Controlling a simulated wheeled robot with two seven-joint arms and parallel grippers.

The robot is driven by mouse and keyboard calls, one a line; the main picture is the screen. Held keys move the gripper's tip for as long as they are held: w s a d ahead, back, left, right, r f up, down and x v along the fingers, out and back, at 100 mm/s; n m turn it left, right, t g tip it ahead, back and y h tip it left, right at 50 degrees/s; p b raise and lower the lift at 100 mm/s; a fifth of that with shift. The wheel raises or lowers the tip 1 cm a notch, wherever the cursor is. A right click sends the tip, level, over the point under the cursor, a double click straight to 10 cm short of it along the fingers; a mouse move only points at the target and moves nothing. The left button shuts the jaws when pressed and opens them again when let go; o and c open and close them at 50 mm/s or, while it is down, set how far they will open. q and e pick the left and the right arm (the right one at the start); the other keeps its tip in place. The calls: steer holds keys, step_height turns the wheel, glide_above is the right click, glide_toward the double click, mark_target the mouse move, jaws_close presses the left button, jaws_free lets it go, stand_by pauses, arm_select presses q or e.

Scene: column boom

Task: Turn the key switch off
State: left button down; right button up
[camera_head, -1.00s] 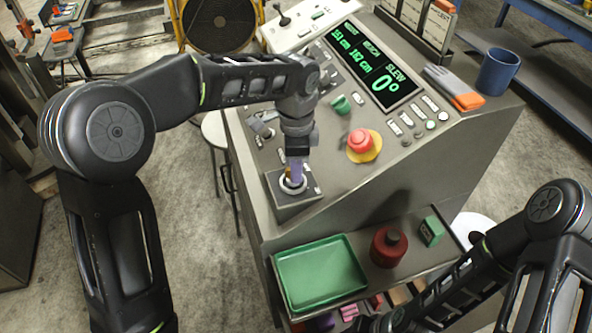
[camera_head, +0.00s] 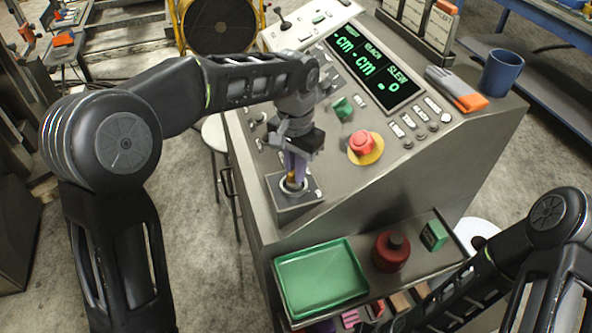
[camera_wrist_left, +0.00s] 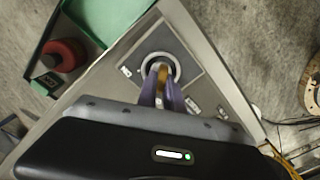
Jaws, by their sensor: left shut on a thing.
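The key switch (camera_head: 299,196) is a box with a round metal collar at the near left corner of the console. My left gripper (camera_head: 292,181) is above it, its purple fingers shut on the brass-coloured key in the collar. In the left wrist view the key (camera_wrist_left: 162,74) shows between the fingers inside the collar (camera_wrist_left: 160,66). The fingers hide most of the key. The display (camera_head: 374,66) shows dashes in place of numbers. My right arm comes in at the lower right, and its gripper is out of the picture.
A red emergency button (camera_head: 362,143) on a yellow base and a green knob (camera_head: 342,106) stand on the console. A green tray (camera_head: 318,278), a red bottle (camera_head: 390,250) and a green box (camera_head: 433,236) are on the shelf below. A blue mug (camera_head: 500,72) and gloves (camera_head: 456,89) lie at the right.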

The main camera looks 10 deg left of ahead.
arm_select(q)
steer(key=shift+n, duration=0.5)
steer(key=c, duration=1.5)
jaws_free()
steer(key=shift+r, duration=3.95)
